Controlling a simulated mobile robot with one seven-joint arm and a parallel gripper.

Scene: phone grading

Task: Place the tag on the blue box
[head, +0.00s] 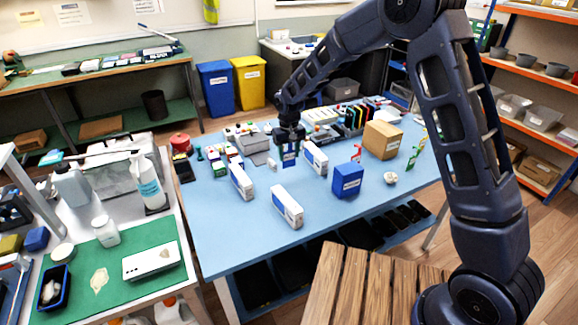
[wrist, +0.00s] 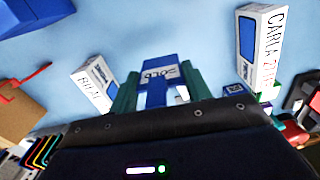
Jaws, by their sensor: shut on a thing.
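My gripper (head: 289,149) is over the middle of the blue table, pointing down. In the wrist view its green fingers (wrist: 160,92) are shut on a blue tag (wrist: 154,72) with a white label reading "SOLD". The tag (head: 289,159) also shows under the gripper in the head view; whether it touches the table is unclear. In the wrist view, part of a blue box (wrist: 20,18) shows at the top left corner.
White phone boxes (head: 287,208) (head: 241,181) (head: 314,158) stand around the gripper. A red tag (head: 356,152) and a cardboard box (head: 382,139) are behind the blue box. A small white item (head: 390,178) lies right of it. The table's front left is clear.

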